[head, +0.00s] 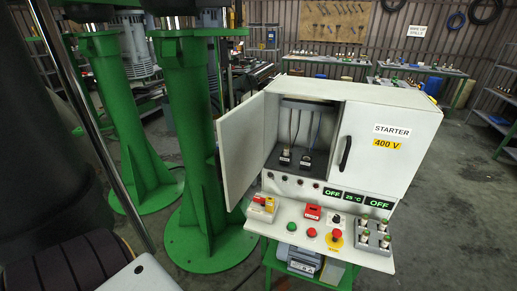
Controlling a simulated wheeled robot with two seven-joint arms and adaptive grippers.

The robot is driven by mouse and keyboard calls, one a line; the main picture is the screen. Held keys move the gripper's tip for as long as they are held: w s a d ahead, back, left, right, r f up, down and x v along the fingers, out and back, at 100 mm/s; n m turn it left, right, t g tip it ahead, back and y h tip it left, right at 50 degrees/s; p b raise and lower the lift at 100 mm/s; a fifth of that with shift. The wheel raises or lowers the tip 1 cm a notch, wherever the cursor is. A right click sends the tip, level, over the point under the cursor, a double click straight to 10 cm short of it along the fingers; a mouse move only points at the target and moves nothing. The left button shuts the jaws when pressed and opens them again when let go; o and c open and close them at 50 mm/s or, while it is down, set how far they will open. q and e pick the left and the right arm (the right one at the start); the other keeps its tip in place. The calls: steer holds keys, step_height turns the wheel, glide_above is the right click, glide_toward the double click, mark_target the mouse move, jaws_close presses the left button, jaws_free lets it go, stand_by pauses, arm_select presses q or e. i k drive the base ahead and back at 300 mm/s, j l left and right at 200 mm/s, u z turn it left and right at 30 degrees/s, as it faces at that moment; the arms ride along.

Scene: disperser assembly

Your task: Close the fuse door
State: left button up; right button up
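The fuse door (240,149) is the white left door of the white control cabinet (375,97). It stands open, swung out toward the left and front, and I see its flat panel. Behind it the compartment (303,128) is exposed, with two black fuse-like parts (307,160) on a dark base and cables rising from them. The right door (370,155) is shut, has a black handle and bears "STARTER" and "400 V" labels. No handle is visible on the open door. Neither of my grippers is in view.
Displays read OFF, 25 °C, OFF. A green column (195,150) stands close behind the door's left. Open floor (455,220) lies to the right.

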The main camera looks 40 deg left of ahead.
mark_target(240, 130)
steer(key=k+j+u, duration=0.1)
steer(key=k+j, duration=0.6)
steer(key=j, duration=0.15)
